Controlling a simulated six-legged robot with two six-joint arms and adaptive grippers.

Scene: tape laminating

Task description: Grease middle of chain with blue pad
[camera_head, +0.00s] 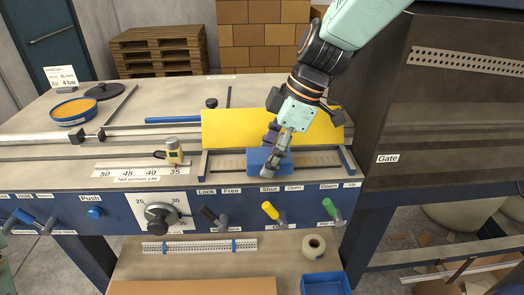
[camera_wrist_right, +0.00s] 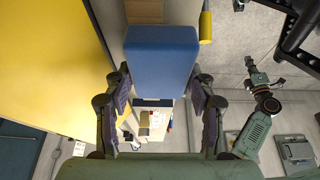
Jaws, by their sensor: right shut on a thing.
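My right gripper (camera_head: 276,150) is shut on a blue pad (camera_head: 262,161). It holds the pad on or just above the chain (camera_head: 315,159), a brownish strip lying in a channel along the front of the machine; I cannot tell whether they touch. The pad hides the middle stretch of the chain, and the strip shows on both sides of it. In the right wrist view the blue pad (camera_wrist_right: 161,52) sits between the two fingers. My left gripper does not show in the head view.
A yellow plate (camera_head: 225,128) stands right behind the chain. Below are a dial (camera_head: 160,216) and coloured levers (camera_head: 271,211). An orange-filled round tin (camera_head: 73,110) is at the far left. A dark cabinet (camera_head: 430,120) bounds the right side.

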